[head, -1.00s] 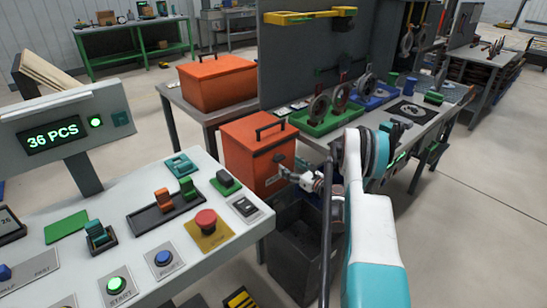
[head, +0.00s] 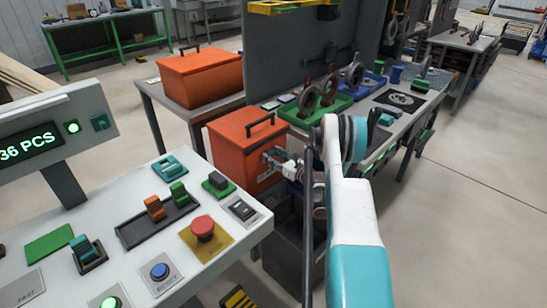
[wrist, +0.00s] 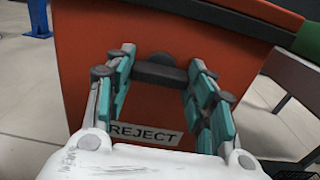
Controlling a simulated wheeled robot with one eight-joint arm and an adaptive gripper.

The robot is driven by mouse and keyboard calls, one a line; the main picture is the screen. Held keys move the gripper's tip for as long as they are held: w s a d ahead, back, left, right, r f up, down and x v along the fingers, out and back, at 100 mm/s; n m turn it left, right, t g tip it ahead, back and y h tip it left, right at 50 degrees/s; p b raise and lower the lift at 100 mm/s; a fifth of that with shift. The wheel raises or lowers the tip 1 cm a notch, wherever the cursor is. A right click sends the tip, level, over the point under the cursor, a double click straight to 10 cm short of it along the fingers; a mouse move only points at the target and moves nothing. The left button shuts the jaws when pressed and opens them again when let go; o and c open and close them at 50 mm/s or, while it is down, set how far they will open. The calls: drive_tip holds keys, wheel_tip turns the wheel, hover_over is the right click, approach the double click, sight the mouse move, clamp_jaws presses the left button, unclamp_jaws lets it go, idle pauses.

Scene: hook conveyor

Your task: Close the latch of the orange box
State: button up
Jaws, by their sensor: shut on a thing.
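The near orange box (head: 230,158) has a dark top handle and stands just beyond the control panel. It fills the wrist view (wrist: 85,70), with a REJECT label (wrist: 146,136) low on its front. A dark latch (wrist: 160,72) sits on that front near the upper edge. My gripper (head: 272,158) is at the front of this box. In the wrist view my gripper's teal fingers (wrist: 158,78) flank the latch on both sides and are shut on it. The finger pads hide the latch's ends.
A second, larger orange box (head: 200,80) stands on a table behind. The control panel (head: 135,185) with buttons and switches is at left. A dark bin (head: 285,240) is below the gripper. A workbench with a green tray (head: 315,112) is behind my arm. Open floor lies right.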

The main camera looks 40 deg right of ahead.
drive_tip(key=shift+n, duration=0.5)
drive_tip(key=n, duration=0.8)
drive_tip(key=shift+n, duration=4.7)
drive_tip(key=o, duration=1.1)
drive_tip(key=shift+c, duration=0.2)
